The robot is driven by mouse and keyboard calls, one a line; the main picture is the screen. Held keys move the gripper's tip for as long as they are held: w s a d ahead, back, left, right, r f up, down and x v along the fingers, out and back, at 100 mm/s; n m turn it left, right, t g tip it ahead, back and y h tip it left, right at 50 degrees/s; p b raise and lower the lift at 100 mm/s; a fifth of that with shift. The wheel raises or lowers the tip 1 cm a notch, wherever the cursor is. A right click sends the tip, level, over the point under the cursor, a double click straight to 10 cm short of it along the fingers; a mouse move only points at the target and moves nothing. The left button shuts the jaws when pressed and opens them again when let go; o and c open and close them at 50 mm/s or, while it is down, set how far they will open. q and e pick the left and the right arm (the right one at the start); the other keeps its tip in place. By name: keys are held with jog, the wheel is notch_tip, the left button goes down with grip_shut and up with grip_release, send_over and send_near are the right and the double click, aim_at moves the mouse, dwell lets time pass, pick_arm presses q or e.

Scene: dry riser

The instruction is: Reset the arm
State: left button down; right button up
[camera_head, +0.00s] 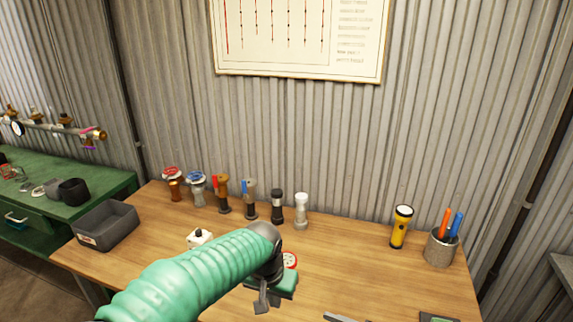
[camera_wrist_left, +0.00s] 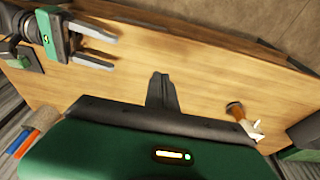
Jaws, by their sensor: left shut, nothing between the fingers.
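My left arm in its green sleeve reaches in from the lower left of the head view. Its gripper (camera_head: 262,301) is low over the middle of the wooden table (camera_head: 345,270). In the left wrist view its fingers (camera_wrist_left: 162,92) are together with nothing between them. My right gripper (camera_wrist_left: 105,48) shows at the upper left of the wrist view, fingers apart and empty. Only small parts of it reach the bottom edge of the head view. A red and white round piece (camera_head: 290,260) is partly hidden behind my left wrist.
Several valves and fittings (camera_head: 222,195) stand in a row along the back. A grey bin (camera_head: 106,227) is at the left. A yellow flashlight (camera_head: 400,228) and a pen cup (camera_head: 440,248) stand at the right. A white fitting (camera_head: 199,238) sits behind my arm. The right-centre tabletop is clear.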

jog(key=s, duration=0.1)
jog(key=s+a+n+g, duration=0.2)
jog(key=s, duration=0.1)
jog(key=shift+r, duration=0.35)
jog(key=s+f+n+g+h+p, duration=0.1)
jog(key=s+n+g+h+p, duration=0.2)
jog(key=s+n+g+h, duration=0.65)
pick_arm(q)
jog(key=s+a+f+n+p, duration=0.1)
jog(key=s+a+f, duration=0.1)
jog(key=s+a, duration=0.6)
jog(key=s+a+f+n+p, duration=0.1)
jog(key=s+a+f+n, duration=0.1)
jog(key=s+a, duration=0.7)
jog(key=s, duration=0.3)
jog(key=shift+n+y+p, duration=0.3)
jog(key=shift+y+p, duration=0.05)
jog(key=shift+y, duration=0.05)
pick_arm(e)
jog(key=s+d+r+n+t+h, duration=0.6)
jog(key=d+r+n, duration=0.3)
jog(key=d+n, duration=0.1)
jog(key=shift+s+d+r+n+h, duration=0.15)
jog(key=shift+s+d+n+h, duration=0.15)
jog(key=shift+n, duration=0.55)
pick_arm(q)
jog(key=shift+s, duration=0.15)
